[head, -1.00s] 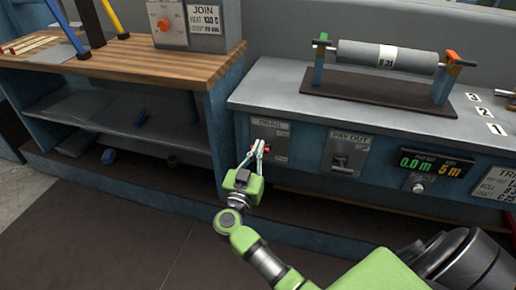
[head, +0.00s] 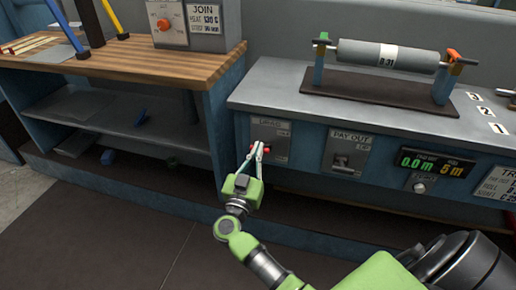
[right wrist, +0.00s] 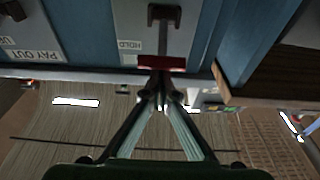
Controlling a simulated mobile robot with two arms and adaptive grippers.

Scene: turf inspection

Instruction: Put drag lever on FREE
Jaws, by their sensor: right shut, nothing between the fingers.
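The drag lever (right wrist: 162,64) has a red grip at the end of a grey arm. In the right wrist view the grip lies just beyond my fingertips, beside a HOLD label (right wrist: 129,45). In the head view the red grip (head: 266,150) shows on the grey DRAG plate (head: 270,128), partly hidden by my fingers. My right gripper (head: 257,148) is shut with nothing between its fingers; its tips (right wrist: 160,98) are right at the grip, and contact cannot be told. The FREE label is not readable. My left gripper is not in view.
The PAY OUT plate (head: 347,152) with its own switch is to the right, then a green and yellow display (head: 433,163). A grey roller (head: 385,56) sits on the bench above. A wooden-topped bench (head: 120,62) stands to the left. The dark floor in front is clear.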

